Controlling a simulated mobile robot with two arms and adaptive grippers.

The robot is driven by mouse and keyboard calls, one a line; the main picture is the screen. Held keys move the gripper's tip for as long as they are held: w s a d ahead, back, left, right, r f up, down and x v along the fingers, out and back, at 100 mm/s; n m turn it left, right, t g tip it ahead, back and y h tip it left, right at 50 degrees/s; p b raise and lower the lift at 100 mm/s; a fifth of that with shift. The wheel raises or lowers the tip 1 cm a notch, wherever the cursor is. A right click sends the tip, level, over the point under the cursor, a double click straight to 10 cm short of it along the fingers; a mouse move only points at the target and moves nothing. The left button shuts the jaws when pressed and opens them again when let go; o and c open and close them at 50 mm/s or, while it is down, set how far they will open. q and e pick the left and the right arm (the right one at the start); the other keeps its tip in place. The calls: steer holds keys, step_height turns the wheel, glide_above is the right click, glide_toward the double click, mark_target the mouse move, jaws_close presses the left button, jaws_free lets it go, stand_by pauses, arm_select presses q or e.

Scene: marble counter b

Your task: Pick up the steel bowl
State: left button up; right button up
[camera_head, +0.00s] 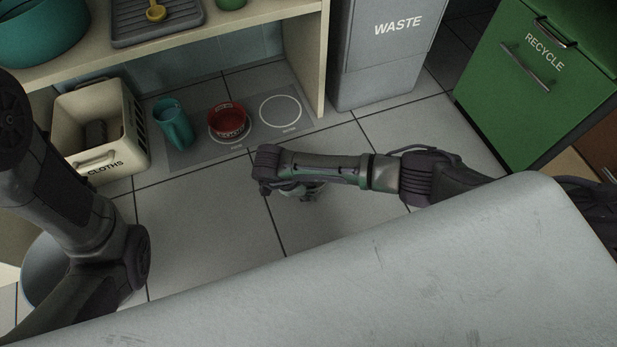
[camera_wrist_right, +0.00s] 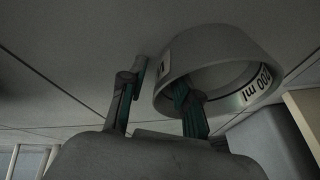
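In the right wrist view, the grey steel bowl (camera_wrist_right: 225,50) shows large, with dark "ml" lettering on its wall. My right gripper (camera_wrist_right: 160,95) has one finger inside the bowl and the other outside its wall. A gap shows between the outer finger and the wall, so it looks open around the rim. In the head view, my right gripper (camera_head: 303,193) is low over the floor tiles, and the arm hides most of what is under it. My left arm shows at the left of the head view; its gripper is not visible.
A red bowl (camera_head: 228,122) and a teal jug (camera_head: 173,126) stand on a grey mat (camera_head: 208,151). A cream cloths bin (camera_head: 100,165) is left of them. A waste bin (camera_head: 380,70) and green recycle cabinet (camera_head: 535,85) stand behind. A pale surface (camera_head: 400,290) fills the foreground.

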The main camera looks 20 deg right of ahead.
jaws_close()
steer(key=shift+r, duration=0.15)
